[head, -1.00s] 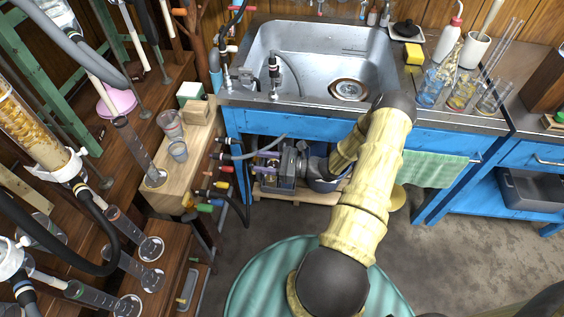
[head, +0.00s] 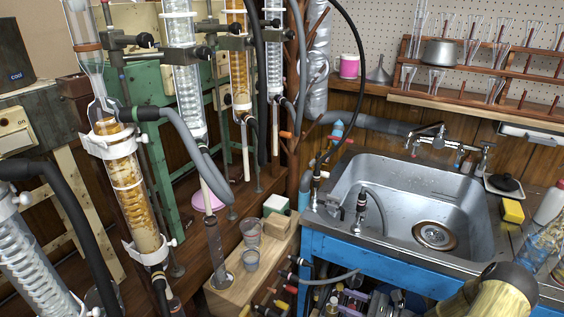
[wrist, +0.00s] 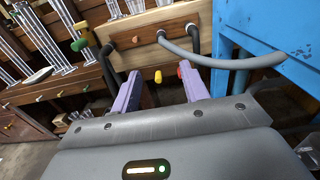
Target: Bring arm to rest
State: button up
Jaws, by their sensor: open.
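My gripper (wrist: 160,92) shows in the wrist view with its two purple fingers apart and nothing between them. It faces a wooden panel (wrist: 135,35) with coloured taps and grey hoses; how far off it is, I cannot tell. In the head view only part of my arm, yellow with a dark joint, shows at the lower right. The gripper is not clearly visible there.
A steel sink (head: 385,205) in a blue bench (head: 375,262) stands right of centre. Glass condensers (head: 125,185) and hoses crowd the left. A wooden block (head: 245,278) holds cups (head: 250,232).

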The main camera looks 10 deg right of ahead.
jog(key=s+a+r+n+g+h, duration=1.05)
jog(key=r+n+g, duration=0.2)
jog(key=n, duration=0.55)
notch_tip(320, 180, up, 37)
jog(key=s+a+n+t+h+p, duration=0.1)
jog(key=n+t+h+p, duration=0.3)
jog(key=p, duration=2.4)
jog(key=n, duration=0.3)
jog(key=shift+a+f+t, duration=0.15)
jog(key=shift+a+t, duration=0.2)
jog(key=shift+a, duration=0.05)
jog(key=shift+s, duration=0.1)
